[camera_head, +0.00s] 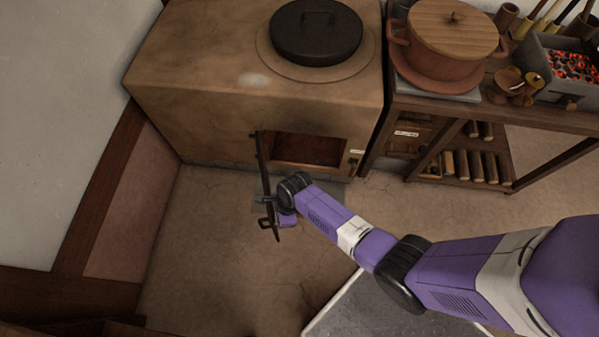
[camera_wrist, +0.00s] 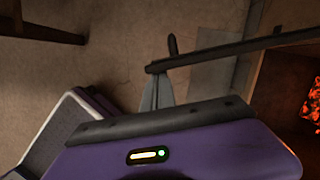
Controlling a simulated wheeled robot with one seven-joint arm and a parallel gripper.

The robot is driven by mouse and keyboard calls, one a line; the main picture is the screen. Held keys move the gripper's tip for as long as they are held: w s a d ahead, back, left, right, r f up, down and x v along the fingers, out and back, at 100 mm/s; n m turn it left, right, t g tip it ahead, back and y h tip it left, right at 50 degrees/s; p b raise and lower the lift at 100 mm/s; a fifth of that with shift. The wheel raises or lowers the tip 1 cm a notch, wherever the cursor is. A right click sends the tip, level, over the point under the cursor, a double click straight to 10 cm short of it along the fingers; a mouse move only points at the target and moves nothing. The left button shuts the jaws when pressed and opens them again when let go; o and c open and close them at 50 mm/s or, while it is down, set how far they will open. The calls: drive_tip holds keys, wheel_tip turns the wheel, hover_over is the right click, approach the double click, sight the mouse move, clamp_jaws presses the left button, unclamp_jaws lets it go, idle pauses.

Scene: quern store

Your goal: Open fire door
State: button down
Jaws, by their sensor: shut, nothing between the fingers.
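The fire door (camera_head: 265,175) is a thin dark panel on the front of the clay stove (camera_head: 215,75). It stands swung wide open, seen nearly edge-on, hinged at the left of the firebox opening (camera_head: 308,150). A dark handle piece (camera_head: 265,223) shows near its free end. In the wrist view the door (camera_wrist: 235,50) is a dark bar with a short peg (camera_wrist: 173,45) at its end. My gripper (camera_head: 259,199) is shut and empty beside the door's free end. Its grey fingers (camera_wrist: 155,92) reach up to the door's edge; I cannot tell whether they touch it.
A black lidded pan (camera_head: 316,32) sits on the stove top. To the right, a wooden bench holds a lidded clay pot (camera_head: 450,40) and a tray of glowing coals (camera_head: 570,68), with logs (camera_head: 470,165) below. A wall closes the left. The floor (camera_head: 215,240) before the stove is clear.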

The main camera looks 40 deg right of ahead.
drive_tip(key=w+a+m+b, duration=0.1)
drive_tip(key=w+a, duration=0.3)
drive_tip(key=a, duration=0.2)
drive_tip(key=shift+w, duration=0.15)
idle(0.3)
